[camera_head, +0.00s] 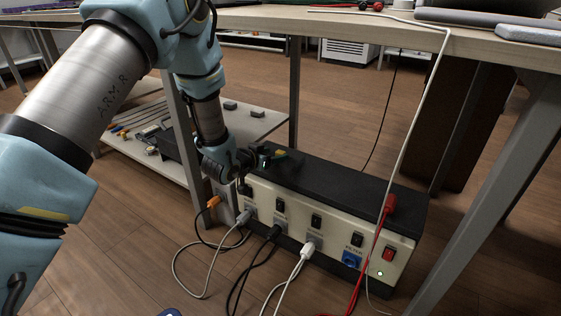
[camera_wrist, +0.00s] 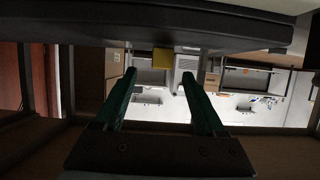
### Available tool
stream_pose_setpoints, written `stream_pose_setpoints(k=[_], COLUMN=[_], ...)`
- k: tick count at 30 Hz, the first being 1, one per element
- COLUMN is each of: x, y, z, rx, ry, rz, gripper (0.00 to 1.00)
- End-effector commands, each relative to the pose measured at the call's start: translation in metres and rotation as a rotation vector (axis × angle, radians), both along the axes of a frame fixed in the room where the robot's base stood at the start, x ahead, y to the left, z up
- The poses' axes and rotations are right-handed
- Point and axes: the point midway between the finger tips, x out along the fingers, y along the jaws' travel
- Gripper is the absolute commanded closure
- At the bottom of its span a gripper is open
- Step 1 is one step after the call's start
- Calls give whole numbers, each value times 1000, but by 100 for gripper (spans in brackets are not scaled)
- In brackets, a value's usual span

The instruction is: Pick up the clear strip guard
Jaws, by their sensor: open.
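I cannot make out a clear strip guard in either view. A long cream power strip box (camera_head: 330,222) with a black top (camera_head: 340,188) stands on the floor below the table. Its front carries several sockets and switches, with plugs in some. My gripper (camera_head: 272,158) is at the left end of the black top, just above or touching it; I cannot tell which. In the wrist view, the green fingers of my gripper (camera_wrist: 158,75) are open and apart, with no object visibly held between them. A small yellow patch (camera_wrist: 163,58) shows beyond the fingertips.
The table (camera_head: 460,45) overhangs the box, with a metal leg (camera_head: 490,205) at the right. A low shelf (camera_head: 250,123) with small items is behind left. Cables (camera_head: 205,275) and a red lead (camera_head: 370,255) hang in front. Wooden floor (camera_head: 130,235) is open at the left.

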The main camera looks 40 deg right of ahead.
Motion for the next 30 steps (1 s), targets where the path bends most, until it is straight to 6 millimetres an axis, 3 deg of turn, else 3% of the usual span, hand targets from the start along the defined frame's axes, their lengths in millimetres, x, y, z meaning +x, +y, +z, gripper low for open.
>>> stream_pose_setpoints(k=[10,20,30], x=[13,15,15], y=[-40,-45,-45], z=[-18,-18,-18], rx=[-1,1,1], ry=[-1,1,0], rz=[-1,0,0], gripper=[28,29,67])
